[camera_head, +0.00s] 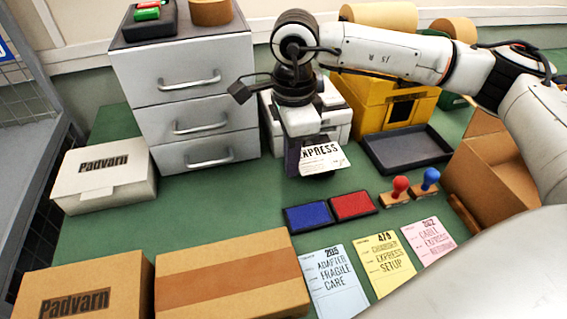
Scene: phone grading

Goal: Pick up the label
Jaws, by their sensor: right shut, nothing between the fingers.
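The label (322,158) is a small white tag with "EXPRESS" in dark print. It shows at the front of the white printer (338,118), beside the dark fingertips of my right gripper (294,158). My right gripper points down in front of the printer and covers part of it. Its fingers are shut with nothing between them. Whether they touch the label, and what supports the label, I cannot tell. My left gripper is not in view.
Blue (308,216) and red (352,205) ink pads and two stamps (399,189) lie in front. Several printed cards (335,282) and cardboard boxes (232,277) line the near side. A dark tray (408,149) is right, grey drawers (190,90) left. Green table (215,210) is bare at centre left.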

